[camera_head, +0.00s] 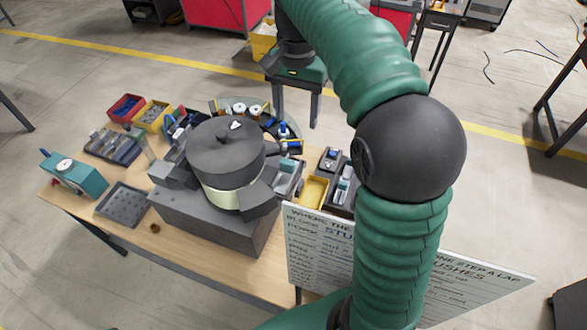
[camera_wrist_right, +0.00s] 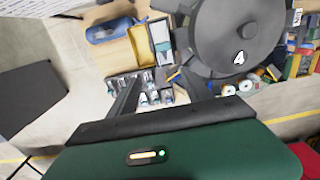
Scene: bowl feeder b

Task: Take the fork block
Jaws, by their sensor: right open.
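I cannot tell for sure which piece is the fork block. Small grey and light-blue parts lie in a dark divided tray (camera_wrist_right: 153,97), between and beyond my right gripper's fingers in the right wrist view. My right gripper (camera_head: 296,122) is open, fingers pointing down, behind and right of the bowl feeder (camera_head: 225,150) in the head view. Its two dark fingers also show in the right wrist view (camera_wrist_right: 161,88), apart, with nothing gripped between them. The feeder's dark round top, marked 4 (camera_wrist_right: 240,40), is close beside the right finger there. My left gripper is not in view.
A yellow tray (camera_head: 312,192) and dark part trays (camera_head: 332,160) stand right of the feeder. Red (camera_head: 126,107) and yellow (camera_head: 153,115) bins, a teal device (camera_head: 75,177) and an empty grey tray (camera_head: 122,203) stand left. A written board (camera_head: 312,250) stands at the table's front right.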

